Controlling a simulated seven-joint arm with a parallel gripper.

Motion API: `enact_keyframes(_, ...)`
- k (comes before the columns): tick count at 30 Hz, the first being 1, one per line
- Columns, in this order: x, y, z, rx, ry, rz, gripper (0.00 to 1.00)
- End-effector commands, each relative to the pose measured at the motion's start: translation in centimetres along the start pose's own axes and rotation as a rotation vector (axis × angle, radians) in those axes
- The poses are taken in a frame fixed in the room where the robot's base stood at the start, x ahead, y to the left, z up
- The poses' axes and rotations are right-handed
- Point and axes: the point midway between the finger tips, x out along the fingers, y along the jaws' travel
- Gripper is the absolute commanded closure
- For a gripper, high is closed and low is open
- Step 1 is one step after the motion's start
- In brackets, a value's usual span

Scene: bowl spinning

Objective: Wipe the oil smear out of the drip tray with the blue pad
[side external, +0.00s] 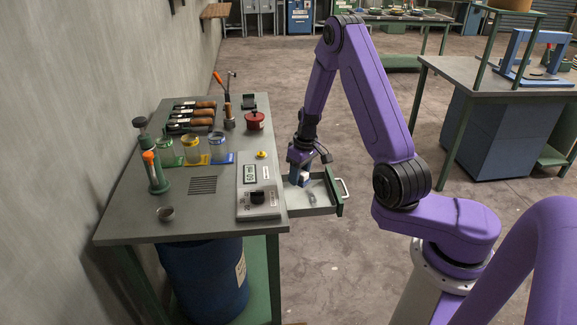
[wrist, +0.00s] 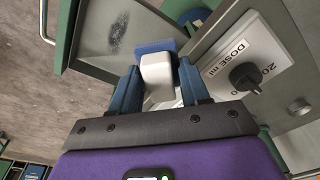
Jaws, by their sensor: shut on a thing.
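The drip tray (side external: 318,209) is a pulled-out drawer at the right side of the bench, with a handle at its outer end. In the wrist view the tray (wrist: 145,15) has a dark, speckled oil smear (wrist: 118,30) on its floor. My gripper (side external: 299,178) is over the inner part of the tray. In the wrist view my gripper (wrist: 158,75) is shut on the white block (wrist: 157,72) that backs the blue pad (wrist: 158,47). The pad is beside the smear, to its right. I cannot tell whether it touches the tray floor.
A dosing box (side external: 258,191) with a display and black knob stands on the bench edge next to the tray. The tray walls and handle (side external: 343,188) bound the space.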

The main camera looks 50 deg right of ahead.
Motion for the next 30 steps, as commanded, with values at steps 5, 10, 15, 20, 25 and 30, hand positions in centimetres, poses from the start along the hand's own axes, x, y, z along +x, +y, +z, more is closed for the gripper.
enact_keyframes(5,2.8,2.6,1.9,0.010,-0.003,0.009,0.88)
enact_keyframes(10,4.3,4.0,3.2,0.013,-0.003,0.017,0.88)
enact_keyframes(15,5.0,4.5,3.8,0.013,-0.004,0.019,0.88)
enact_keyframes(20,5.9,4.5,3.9,0.014,-0.004,0.019,0.88)
enact_keyframes(25,7.5,4.5,4.1,0.014,-0.005,0.018,0.88)
enact_keyframes(30,9.1,4.6,4.2,0.013,-0.004,0.019,0.88)
